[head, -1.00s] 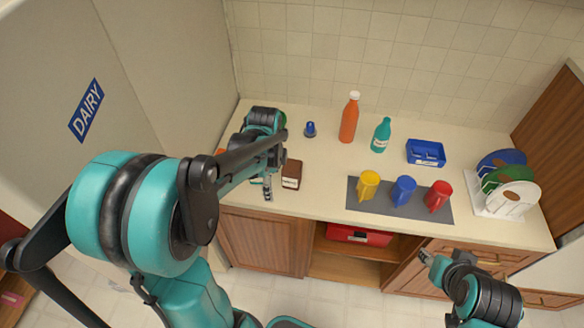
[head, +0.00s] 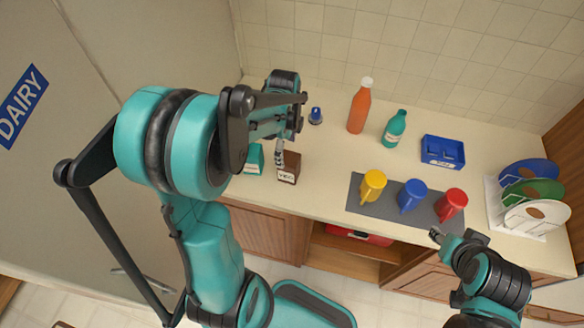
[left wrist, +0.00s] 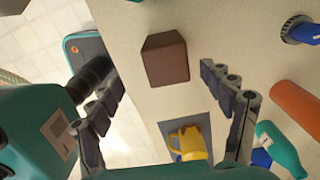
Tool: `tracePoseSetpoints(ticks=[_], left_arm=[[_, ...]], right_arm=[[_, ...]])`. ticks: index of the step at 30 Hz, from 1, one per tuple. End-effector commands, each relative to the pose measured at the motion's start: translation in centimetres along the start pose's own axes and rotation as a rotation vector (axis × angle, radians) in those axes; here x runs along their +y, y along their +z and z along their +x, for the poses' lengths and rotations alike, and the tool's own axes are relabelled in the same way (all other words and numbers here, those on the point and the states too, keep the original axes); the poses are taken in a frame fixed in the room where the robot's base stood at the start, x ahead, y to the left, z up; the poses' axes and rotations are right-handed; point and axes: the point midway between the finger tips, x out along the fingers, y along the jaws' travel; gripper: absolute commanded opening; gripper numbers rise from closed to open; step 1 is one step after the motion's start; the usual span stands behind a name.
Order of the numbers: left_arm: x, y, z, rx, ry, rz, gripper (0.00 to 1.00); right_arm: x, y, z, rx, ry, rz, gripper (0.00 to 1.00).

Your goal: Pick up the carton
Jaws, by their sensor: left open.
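A brown carton (head: 289,168) with a pale label stands upright on the counter near its front edge. In the left wrist view the carton (left wrist: 166,60) shows ahead, framed between the two fingers with gaps at its sides. My left gripper (head: 280,150) is open just behind and above the carton, partly hidden by its own wrist. Its spread fingers also show in the left wrist view (left wrist: 156,80). A teal box (head: 254,159) stands left of the carton, partly behind my arm. My right gripper (head: 437,233) is by the counter's front edge; its jaw state is unclear.
A grey mat (head: 356,203) holds yellow (head: 373,186), blue (head: 412,195) and red (head: 451,204) mugs right of the carton. An orange bottle (head: 360,108), teal bottle (head: 395,129), blue bin (head: 442,151) and plate rack (head: 497,210) stand further back and right.

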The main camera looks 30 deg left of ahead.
Motion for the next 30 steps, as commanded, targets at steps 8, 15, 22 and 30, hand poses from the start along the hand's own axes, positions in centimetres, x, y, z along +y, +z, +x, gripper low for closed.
tracePoseSetpoints(ticks=[8, 15, 22, 30], left_arm=[[0.0, 0.0, 3.9, 0.0, 0.0, 0.0, 0.8], [-0.1, 0.0, 6.2, 0.0, 0.0, 0.0, 0.8], [-0.3, -0.4, 9.1, 0.0, 0.0, 0.001, 0.8], [-0.5, -0.6, 12.3, 0.0, 0.0, 0.0, 0.8]], right_arm=[[0.0, 2.3, 3.2, 0.0, 0.0, 0.0, 0.4], [0.0, 3.0, 4.2, 0.0, 0.0, 0.0, 0.4], [0.0, 3.5, 4.9, 0.0, 0.0, 0.0, 0.4], [0.0, 4.1, 5.7, 0.0, 0.0, 0.0, 0.4]])
